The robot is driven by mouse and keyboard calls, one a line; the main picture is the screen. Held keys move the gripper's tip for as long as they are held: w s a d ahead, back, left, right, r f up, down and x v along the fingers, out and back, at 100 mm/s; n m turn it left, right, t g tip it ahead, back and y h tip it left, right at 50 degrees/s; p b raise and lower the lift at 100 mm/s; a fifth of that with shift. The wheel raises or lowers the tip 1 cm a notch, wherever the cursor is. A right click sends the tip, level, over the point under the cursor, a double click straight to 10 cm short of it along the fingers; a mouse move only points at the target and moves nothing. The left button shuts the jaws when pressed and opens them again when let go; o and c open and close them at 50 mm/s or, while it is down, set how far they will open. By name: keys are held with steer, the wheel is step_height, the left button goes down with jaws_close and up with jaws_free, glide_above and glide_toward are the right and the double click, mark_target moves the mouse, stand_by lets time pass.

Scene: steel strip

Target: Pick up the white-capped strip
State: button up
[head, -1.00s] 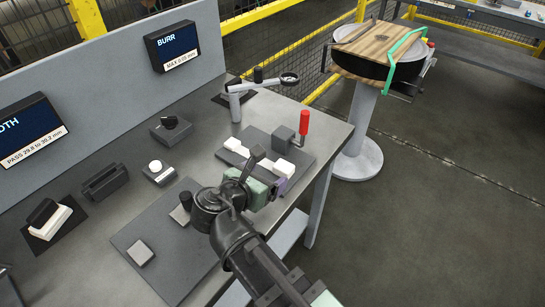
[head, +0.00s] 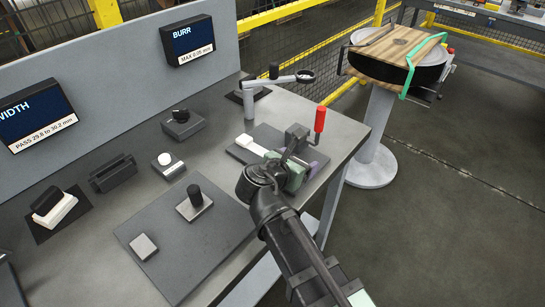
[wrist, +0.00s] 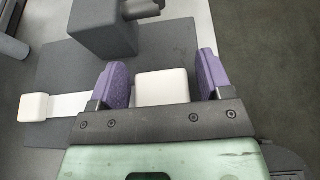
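The white-capped strip lies flat on a dark plate; its left white cap (head: 245,141) and part of the pale strip (head: 258,150) show in the head view. In the wrist view, the left cap (wrist: 34,107), the strip (wrist: 68,105) and the right cap (wrist: 162,88) show. My gripper (wrist: 162,72) has purple fingers on either side of the right cap, with narrow gaps at its sides. It looks open. In the head view my gripper (head: 300,168) hides the right end of the strip.
A grey clamp with a red handle (head: 320,119) stands just behind my gripper; its block (wrist: 103,25) is close in the wrist view. A ring-topped stand (head: 250,95) is behind the strip. A knobbed grey block (head: 195,203) sits on a dark mat (head: 180,260).

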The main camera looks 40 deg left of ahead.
steer(key=c, duration=0.8)
steer(key=shift+r, duration=0.15)
step_height(320, 180, up, 20)
steer(key=p, duration=2)
